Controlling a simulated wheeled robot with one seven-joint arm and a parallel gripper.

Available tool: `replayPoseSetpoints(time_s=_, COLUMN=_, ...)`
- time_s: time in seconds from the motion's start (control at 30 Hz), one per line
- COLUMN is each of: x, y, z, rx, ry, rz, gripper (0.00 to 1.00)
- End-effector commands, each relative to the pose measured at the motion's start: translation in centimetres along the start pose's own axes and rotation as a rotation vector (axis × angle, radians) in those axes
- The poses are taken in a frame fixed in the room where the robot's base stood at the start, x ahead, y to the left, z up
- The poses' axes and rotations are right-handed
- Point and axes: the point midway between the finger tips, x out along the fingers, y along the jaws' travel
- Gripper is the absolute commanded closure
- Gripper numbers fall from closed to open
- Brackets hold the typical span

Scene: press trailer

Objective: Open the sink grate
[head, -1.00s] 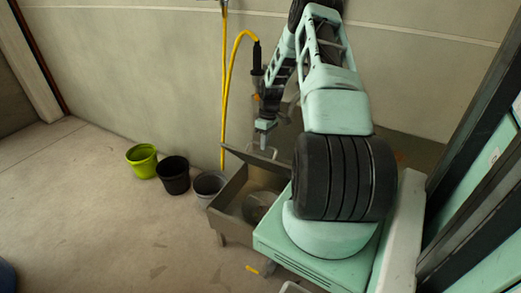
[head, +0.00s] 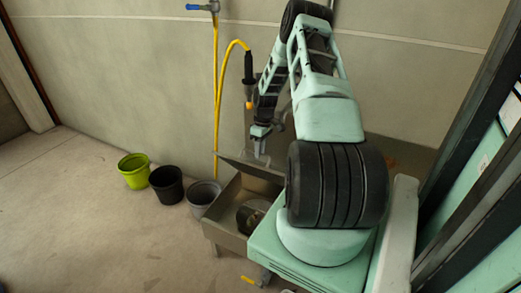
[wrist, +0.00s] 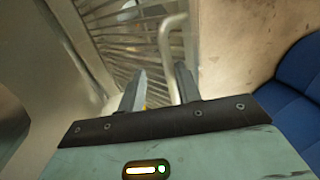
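The metal sink (head: 224,222) is a grey basin standing low against the wall, with a round object inside. A thin dark panel, apparently the grate (head: 240,163), shows edge-on along its back side, and the basin's inside is visible in front of it. In the wrist view, the slatted grate (wrist: 125,32) lies beyond my gripper, with a bent metal bar (wrist: 165,45) in front of it. My gripper (head: 259,150) is just above the panel; in the wrist view its two fingers (wrist: 160,88) are apart. The bar runs down toward the gap; contact is unclear.
A green bucket (head: 133,171), a black bucket (head: 167,184) and a grey bucket (head: 203,196) stand left of the sink. A yellow hose (head: 217,110) hangs on the wall behind. A blue object (wrist: 300,70) is at right in the wrist view. Floor at left is clear.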

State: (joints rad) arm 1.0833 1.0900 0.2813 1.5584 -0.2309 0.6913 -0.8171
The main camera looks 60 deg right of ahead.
Motion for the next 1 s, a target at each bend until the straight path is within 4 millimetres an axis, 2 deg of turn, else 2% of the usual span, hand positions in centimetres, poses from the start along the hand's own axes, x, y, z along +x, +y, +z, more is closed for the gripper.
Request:
replayPoseSetpoints(time_s=0.17, x=-0.9, y=0.1, z=-0.1, rx=-0.001, ry=0.002, rz=0.003, gripper=0.67)
replayPoseSetpoints(time_s=0.27, x=-2.4, y=0.1, z=-0.1, rx=-0.001, ry=0.003, rz=0.005, gripper=0.67)
replayPoseSetpoints(time_s=0.7, x=-12.4, y=0.1, z=0.0, rx=0.001, ry=0.002, rz=0.004, gripper=0.67)
replayPoseSetpoints(time_s=0.83, x=-14.9, y=0.1, z=0.0, rx=0.001, ry=0.002, rz=0.003, gripper=0.67)
replayPoseSetpoints(time_s=1.0, x=-16.8, y=0.1, z=0.0, rx=0.001, ry=0.001, rz=0.001, gripper=0.67)
